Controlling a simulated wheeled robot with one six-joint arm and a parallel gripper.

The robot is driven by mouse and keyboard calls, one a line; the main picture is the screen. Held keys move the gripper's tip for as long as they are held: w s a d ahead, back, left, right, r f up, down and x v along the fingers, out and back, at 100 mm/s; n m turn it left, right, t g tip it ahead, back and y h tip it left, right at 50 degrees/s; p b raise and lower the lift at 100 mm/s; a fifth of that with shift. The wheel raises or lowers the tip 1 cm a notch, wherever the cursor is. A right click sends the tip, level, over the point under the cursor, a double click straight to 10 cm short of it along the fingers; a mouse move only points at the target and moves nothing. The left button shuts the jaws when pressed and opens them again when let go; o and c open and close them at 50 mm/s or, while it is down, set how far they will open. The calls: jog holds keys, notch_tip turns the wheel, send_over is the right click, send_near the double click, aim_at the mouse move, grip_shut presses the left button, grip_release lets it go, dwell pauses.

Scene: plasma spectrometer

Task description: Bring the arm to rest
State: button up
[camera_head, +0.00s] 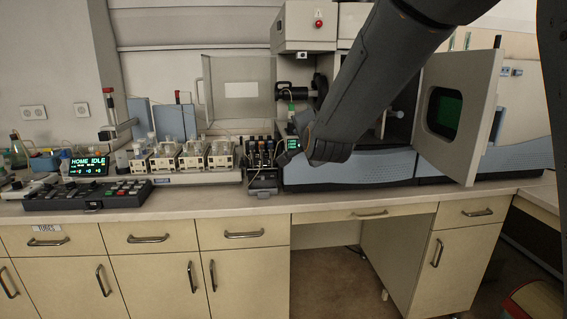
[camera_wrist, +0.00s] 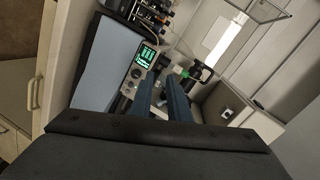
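My arm reaches in from the top right of the head view, and its wrist hangs in front of the spectrometer (camera_head: 345,172). My gripper (camera_wrist: 161,82) shows in the wrist view as two dark blue fingers with a clear gap between them and nothing held. In the head view, the gripper end (camera_head: 285,159) is small and partly hidden by the wrist, near the front left of the spectrometer. A green-lit display panel (camera_wrist: 146,56) lies beyond the fingertips in the wrist view. I cannot tell the exact distance to it.
The spectrometer's door (camera_head: 459,115) stands open at the right. A pump unit (camera_head: 263,165) and several clear-lidded modules (camera_head: 193,155) stand on the bench to the left. A control panel (camera_head: 90,194) and a "HOME IDLE" display (camera_head: 84,165) sit further left.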

jog(key=s+d+f+n+g, duration=0.45)
jog(key=s+f, duration=0.25)
jog(key=f, duration=0.4)
jog(key=s+d+f+n+g, duration=0.2)
jog(key=s+d+f+g, duration=0.1)
jog(key=s, duration=0.7)
jog(key=s+d+f+n+g+h, duration=0.1)
jog(key=s+d+f+n+g, duration=0.2)
jog(key=s+f, duration=0.3)
jog(key=s+d+f+n+g+h, duration=0.1)
jog(key=s+d+f+n+g, duration=0.2)
jog(key=s, duration=1)
notch_tip(320, 180, down, 2)
jog(key=shift+s+d+f+g, duration=0.1)
jog(key=shift+s+d+g, duration=0.25)
jog(key=shift+d+g, duration=0.25)
